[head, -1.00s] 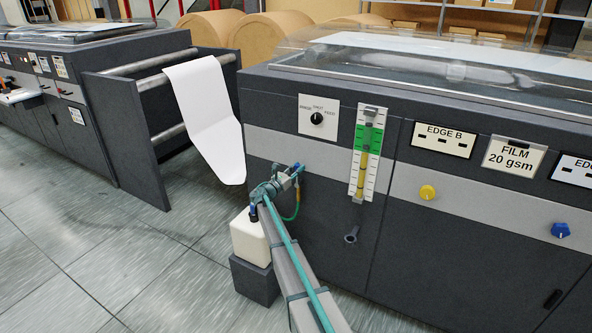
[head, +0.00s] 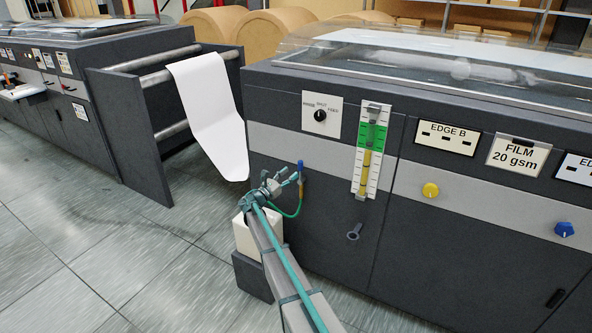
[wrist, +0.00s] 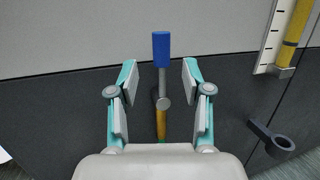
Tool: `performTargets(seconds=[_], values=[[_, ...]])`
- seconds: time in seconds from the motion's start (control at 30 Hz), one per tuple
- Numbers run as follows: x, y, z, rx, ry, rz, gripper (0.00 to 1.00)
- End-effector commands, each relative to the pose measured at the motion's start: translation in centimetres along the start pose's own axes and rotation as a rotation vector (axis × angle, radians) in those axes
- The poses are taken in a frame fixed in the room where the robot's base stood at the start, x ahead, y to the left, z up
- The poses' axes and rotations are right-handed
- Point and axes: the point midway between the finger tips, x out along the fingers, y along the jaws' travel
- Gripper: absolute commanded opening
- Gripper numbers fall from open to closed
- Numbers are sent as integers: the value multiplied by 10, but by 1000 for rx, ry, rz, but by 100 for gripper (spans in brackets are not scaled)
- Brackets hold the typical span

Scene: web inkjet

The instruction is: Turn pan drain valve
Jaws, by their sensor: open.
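The pan drain valve has a blue-gripped lever (head: 300,167) on the dark front of the near machine. In the wrist view the blue grip (wrist: 161,49) points straight up from a round metal pivot, with a brass-yellow body (wrist: 161,124) below. A green hose (head: 297,208) runs down from the valve towards a white jug (head: 268,232), whose top is partly hidden by my arm. My gripper (head: 286,182) is open in front of the valve, just left of the lever in the head view. In the wrist view its fingers (wrist: 160,78) stand apart on both sides of the lever, not visibly touching it.
The jug stands on a dark block (head: 252,277). A level gauge (head: 371,150) and a small ring fitting (head: 354,231) are right of the valve. A selector dial (head: 320,115) is above. White web paper (head: 208,105) hangs at left. The floor at left is clear.

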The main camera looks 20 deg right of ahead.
Motion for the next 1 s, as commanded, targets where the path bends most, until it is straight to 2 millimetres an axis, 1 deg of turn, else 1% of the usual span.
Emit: performTargets(seconds=[0.03, 0.1, 0.2, 0.3, 0.47, 0.83, 1.0], values=[[-11, -1, 0, 0, 1, 2, 49], [-22, -1, 0, -1, 0, 1, 49], [-35, 0, 0, -1, 0, 2, 49], [-42, -1, 0, -1, 0, 0, 49], [-47, 0, 0, -1, -1, 0, 49], [-47, 0, 0, 0, -1, 0, 49], [-47, 0, -1, 59, 1, -1, 49]])
